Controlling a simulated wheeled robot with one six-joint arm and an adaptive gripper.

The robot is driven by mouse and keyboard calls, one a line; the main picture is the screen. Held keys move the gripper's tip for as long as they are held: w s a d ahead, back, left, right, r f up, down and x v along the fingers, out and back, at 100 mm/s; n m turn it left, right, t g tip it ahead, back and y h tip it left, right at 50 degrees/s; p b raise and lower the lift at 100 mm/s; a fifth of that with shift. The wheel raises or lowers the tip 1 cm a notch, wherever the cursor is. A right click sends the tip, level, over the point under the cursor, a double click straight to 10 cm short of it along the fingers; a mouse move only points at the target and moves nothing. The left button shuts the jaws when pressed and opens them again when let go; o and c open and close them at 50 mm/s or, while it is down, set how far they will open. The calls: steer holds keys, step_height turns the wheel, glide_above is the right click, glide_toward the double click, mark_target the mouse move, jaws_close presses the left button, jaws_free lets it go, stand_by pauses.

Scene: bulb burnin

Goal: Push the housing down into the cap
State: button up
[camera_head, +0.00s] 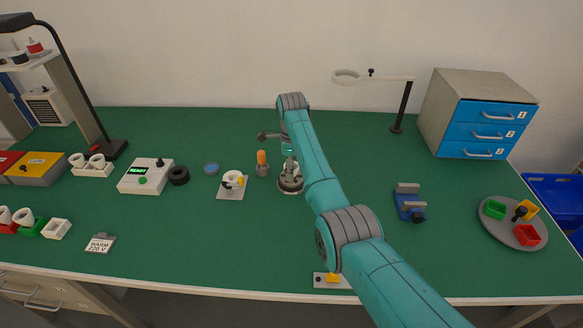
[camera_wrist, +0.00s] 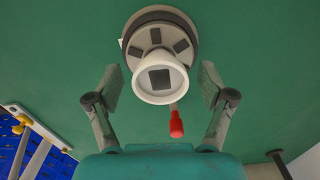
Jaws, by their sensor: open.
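In the wrist view, a white flared housing (camera_wrist: 160,84) stands narrow side toward a round fixture, its wide mouth facing the camera with a dark square inside. Beige round parts with dark pads (camera_wrist: 152,37) lie behind it; I cannot tell the cap apart from the fixture. My gripper (camera_wrist: 160,88) is open, one finger on each side of the housing, with gaps on both sides. In the head view the round fixture (camera_head: 290,186) stands mid-table beside my arm. How deep the housing sits is not visible.
A red-tipped lever (camera_wrist: 176,124) sticks out beside the housing. An orange-topped item (camera_head: 262,160) and a white holder (camera_head: 232,182) stand left of the fixture. A blue clamp (camera_head: 409,203) and a round tray (camera_head: 487,228) are at right. Green table is clear between.

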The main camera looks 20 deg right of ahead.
step_height(320, 180, up, 12)
stand_by(0.5)
steer(key=shift+a+f, duration=0.1)
